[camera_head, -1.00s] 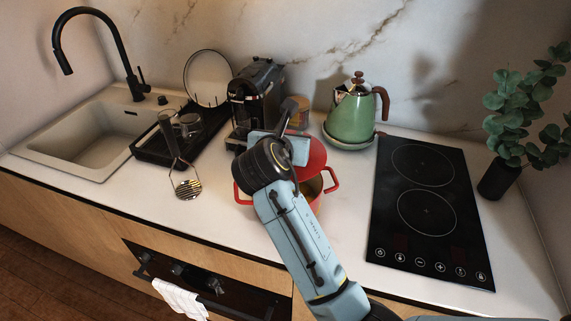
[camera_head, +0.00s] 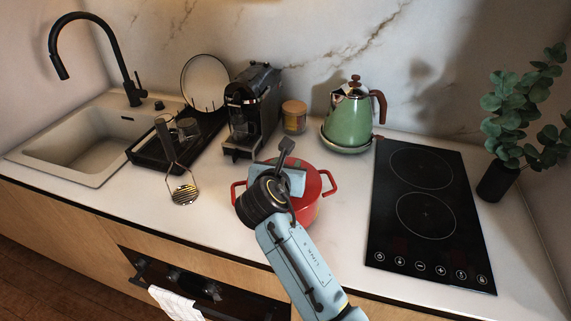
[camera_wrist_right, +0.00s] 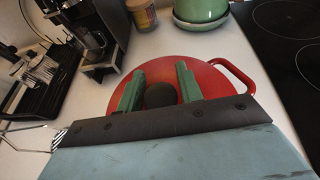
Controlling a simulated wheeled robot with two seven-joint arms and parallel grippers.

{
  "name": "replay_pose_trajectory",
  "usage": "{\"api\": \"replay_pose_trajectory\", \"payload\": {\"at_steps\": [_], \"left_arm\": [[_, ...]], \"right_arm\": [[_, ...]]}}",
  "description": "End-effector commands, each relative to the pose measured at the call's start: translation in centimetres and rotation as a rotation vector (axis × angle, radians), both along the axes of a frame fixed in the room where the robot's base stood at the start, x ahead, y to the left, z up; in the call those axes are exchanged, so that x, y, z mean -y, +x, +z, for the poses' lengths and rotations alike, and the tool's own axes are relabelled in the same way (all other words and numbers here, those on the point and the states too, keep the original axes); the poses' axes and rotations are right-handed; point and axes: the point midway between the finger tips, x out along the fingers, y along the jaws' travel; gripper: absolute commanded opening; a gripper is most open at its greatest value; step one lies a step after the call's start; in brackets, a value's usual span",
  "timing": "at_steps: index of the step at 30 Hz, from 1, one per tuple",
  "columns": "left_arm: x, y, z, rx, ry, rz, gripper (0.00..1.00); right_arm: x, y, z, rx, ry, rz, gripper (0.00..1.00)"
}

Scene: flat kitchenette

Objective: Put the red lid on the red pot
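The red pot (camera_head: 306,212) stands on the white counter, left of the cooktop, with its right handle clear in view. The round red lid (camera_head: 312,183) lies over the pot's mouth and looks level; my gripper hides part of its rim, so I cannot tell whether it is fully seated. My right gripper (camera_head: 288,180) is above the lid. My left gripper is not in view.
The black cooktop (camera_head: 425,214) is at right. A green kettle (camera_head: 350,122) on its base, a jar (camera_head: 294,117) and a coffee machine (camera_head: 251,108) stand behind the pot. A masher (camera_head: 184,190) and a sink (camera_head: 85,150) are left. The counter in front is clear.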

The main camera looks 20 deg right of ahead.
Motion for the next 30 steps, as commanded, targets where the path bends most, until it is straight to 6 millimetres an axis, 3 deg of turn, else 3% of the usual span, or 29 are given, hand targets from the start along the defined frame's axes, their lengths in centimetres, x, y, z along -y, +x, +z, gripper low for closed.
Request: {"api": "replay_pose_trajectory", "payload": {"at_steps": [3, 14, 30], "left_arm": [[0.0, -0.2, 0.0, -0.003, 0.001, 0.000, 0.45], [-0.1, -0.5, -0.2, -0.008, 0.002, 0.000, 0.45], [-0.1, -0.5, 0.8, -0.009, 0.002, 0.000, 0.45]], "right_arm": [[0.0, 0.0, 0.0, 0.000, 0.001, 0.000, 0.50], [-0.2, -0.2, 0.4, 0.001, 0.002, 0.001, 0.50], [-4.8, -8.4, 4.2, 0.000, 0.002, 0.001, 0.50]]}}
